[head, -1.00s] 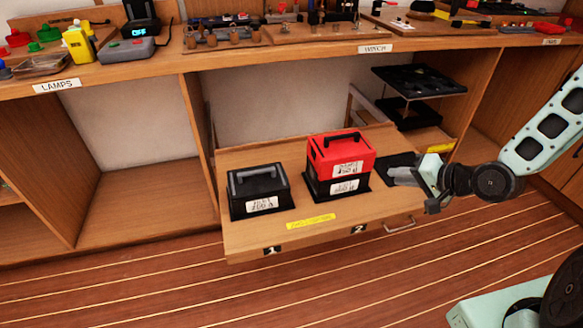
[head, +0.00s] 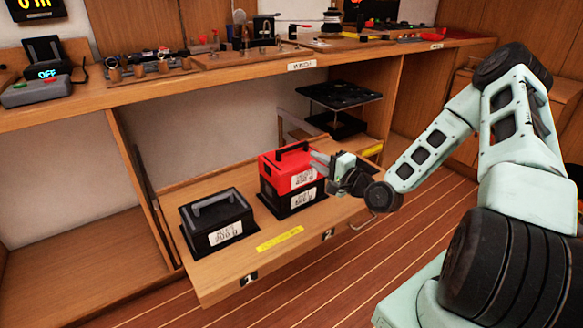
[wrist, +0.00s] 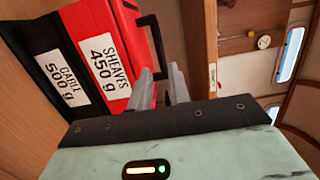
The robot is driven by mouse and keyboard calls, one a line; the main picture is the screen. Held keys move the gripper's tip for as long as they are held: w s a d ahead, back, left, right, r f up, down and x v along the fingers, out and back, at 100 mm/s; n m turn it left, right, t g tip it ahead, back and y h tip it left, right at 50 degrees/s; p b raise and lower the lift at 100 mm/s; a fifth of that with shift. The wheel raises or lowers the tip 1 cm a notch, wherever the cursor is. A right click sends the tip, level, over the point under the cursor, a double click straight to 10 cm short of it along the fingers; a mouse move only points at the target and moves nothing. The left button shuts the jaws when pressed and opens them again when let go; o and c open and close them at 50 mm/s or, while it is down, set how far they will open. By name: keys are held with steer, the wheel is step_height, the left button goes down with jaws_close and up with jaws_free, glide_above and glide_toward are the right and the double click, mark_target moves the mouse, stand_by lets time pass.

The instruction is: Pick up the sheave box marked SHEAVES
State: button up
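The red sheave box (head: 275,170), with a black handle, sits on a black box (head: 285,205) on the pulled-out wooden drawer. In the wrist view the red box (wrist: 85,22) reads SHEAVES 450 g, and the black box under it (wrist: 52,102) reads CABLE 500 g. My gripper (head: 322,158) is at the right side of the red box, near handle height. In the wrist view my gripper (wrist: 162,85) is open, with a gap between its fingers. The handle (wrist: 155,48) shows just beyond the fingertips; whether they touch it is unclear.
Another black box (head: 215,222) with a handle stands left on the drawer (head: 290,268). A dark rack (head: 340,97) stands behind my gripper under the bench. The workbench edge (head: 240,75) overhangs behind and above, carrying tools. The left bay (head: 60,210) is empty.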

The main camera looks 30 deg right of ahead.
mark_target(298, 158)
steer(key=w, duration=0.2)
steer(key=w+a, duration=0.1)
steer(key=w, duration=0.5)
steer(key=shift+a+b, duration=0.15)
steer(key=shift+b, duration=0.25)
jaws_close()
stand_by(1.0)
